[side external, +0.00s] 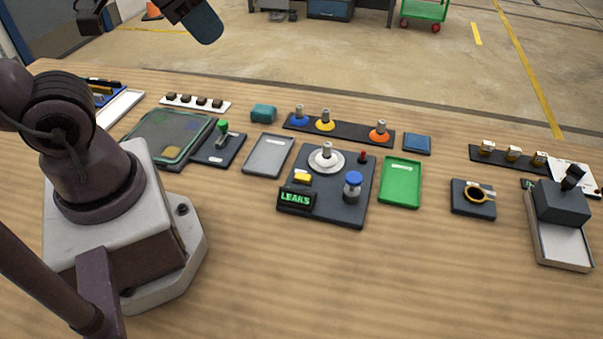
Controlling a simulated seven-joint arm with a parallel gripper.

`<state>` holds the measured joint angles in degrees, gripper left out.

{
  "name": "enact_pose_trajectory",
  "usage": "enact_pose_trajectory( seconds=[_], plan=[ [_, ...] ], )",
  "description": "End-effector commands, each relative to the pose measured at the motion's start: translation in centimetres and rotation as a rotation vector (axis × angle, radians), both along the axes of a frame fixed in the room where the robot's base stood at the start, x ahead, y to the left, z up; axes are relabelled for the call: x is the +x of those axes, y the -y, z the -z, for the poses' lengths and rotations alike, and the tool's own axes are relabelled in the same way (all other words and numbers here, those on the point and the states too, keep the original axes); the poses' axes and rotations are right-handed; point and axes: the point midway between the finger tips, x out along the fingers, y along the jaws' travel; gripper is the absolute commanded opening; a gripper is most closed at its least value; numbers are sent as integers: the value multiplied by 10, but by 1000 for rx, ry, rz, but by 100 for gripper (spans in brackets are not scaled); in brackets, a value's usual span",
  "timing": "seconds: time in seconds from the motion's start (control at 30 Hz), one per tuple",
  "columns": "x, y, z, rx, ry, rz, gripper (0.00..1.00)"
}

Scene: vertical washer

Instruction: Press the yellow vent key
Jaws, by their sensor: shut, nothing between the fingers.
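A small yellow key (302,176) sits on the left side of a dark square panel (335,211) in the middle of the table. Just below it, a small black display (296,199) reads "LEAKS" in green letters. The panel also carries a round white washer-like disc (326,160) with a metal post, a blue-capped clear jar (352,186) and a small red knob (363,156). Nothing touches the yellow key. My gripper's fingers are not in view; only parts of my arm show at the left and top left, well away from the panel.
A grey tray (269,156) lies left of the panel and a green tray (400,183) right of it. Behind stands a dark strip (352,131) with blue, yellow and orange posts. A green-handled lever (222,135) stands at the left. The table front is clear.

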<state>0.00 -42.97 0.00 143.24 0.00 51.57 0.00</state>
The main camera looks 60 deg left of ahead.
Motion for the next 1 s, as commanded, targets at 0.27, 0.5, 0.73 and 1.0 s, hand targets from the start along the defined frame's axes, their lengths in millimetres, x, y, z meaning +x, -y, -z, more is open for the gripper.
enact_pose_trajectory(
  seconds=[0.27, 0.5, 0.73, 1.0],
  plan=[
    [0, 0, 0, 0, 0, 0, 0],
    [0, -2, 0, 0, -2, -10, 0],
    [7, -20, 32, 16, -161, -86, 0],
    [35, -68, 95, 139, -309, -165, 0]
  ],
)
